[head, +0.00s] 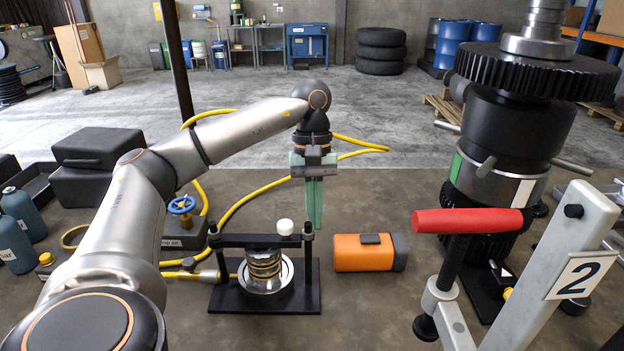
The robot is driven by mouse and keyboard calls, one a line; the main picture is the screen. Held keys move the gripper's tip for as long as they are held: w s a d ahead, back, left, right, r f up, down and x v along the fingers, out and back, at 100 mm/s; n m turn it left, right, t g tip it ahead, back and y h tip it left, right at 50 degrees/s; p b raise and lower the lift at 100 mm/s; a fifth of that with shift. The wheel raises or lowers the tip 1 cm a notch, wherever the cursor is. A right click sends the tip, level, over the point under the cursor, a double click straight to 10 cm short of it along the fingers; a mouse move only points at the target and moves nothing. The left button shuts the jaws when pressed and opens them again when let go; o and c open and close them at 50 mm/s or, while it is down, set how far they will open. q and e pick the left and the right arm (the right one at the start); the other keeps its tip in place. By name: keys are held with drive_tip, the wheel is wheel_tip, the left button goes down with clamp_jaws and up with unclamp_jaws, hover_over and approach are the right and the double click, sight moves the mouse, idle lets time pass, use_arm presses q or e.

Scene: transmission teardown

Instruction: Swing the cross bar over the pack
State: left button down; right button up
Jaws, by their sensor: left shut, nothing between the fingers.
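The black cross bar (250,241) spans between the left post (213,262) and the right post (308,262) of a small black press, above the pack. The pack (264,270) is a stack of silver and brass-coloured rings on a round silver plate, on the black base (306,300). A white knob (285,227) shows at the bar near its right end. My left gripper (315,226) has green fingers pointing down, shut and empty, at the top of the right post in the picture. I cannot tell whether they touch it. My right gripper is out of view.
An orange cylinder (362,253) lies just right of the press. A yellow hose (240,205) runs behind and left of it. A tall geared transmission (505,130) and a red-handled grey stand (468,221) marked 2 fill the right. Black cases (98,150) stand left.

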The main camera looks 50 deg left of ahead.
use_arm(q)
drive_tip(key=p+v, duration=0.1)
drive_tip(key=v, duration=1.1)
drive_tip(key=shift+p, duration=0.35)
